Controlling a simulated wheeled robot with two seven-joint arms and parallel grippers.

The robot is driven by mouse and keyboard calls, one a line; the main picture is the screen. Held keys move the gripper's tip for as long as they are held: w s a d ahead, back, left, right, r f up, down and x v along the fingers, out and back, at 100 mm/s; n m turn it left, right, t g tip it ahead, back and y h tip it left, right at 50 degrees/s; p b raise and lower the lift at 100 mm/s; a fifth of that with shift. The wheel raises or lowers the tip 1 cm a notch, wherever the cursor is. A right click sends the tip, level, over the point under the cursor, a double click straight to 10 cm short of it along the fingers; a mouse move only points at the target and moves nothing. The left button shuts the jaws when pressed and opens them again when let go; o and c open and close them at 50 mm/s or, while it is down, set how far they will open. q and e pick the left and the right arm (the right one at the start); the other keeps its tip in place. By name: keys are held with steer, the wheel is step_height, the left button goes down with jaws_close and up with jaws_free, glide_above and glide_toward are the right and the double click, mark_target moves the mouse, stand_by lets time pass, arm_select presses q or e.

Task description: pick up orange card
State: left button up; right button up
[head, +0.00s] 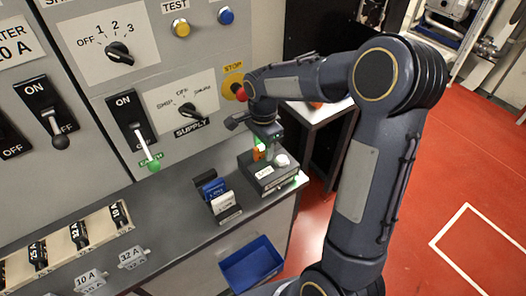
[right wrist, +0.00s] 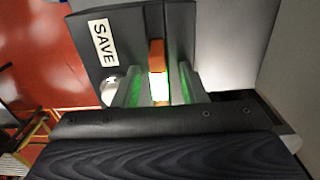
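The orange card (head: 258,153) stands upright in a dark box (head: 262,185) near the right end of the counter. In the right wrist view the orange card (right wrist: 157,54) shows between my two fingers, with a bright white and green-lit area below it. My right gripper (head: 265,146) points down over the box. In the right wrist view the right gripper (right wrist: 158,85) is open, its fingers on either side of the card with gaps showing. The card's lower part is hard to make out. My left gripper is not in view.
A holder with blue and white cards (head: 222,203) stands left of the box. A blue bin (head: 251,264) is below the counter front. The switch panel (head: 185,105) rises behind. A white knob (head: 282,160) sits on the box beside the card.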

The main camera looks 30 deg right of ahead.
steer(key=shift+c, duration=0.5)
jaws_close()
steer(key=shift+r, duration=0.1)
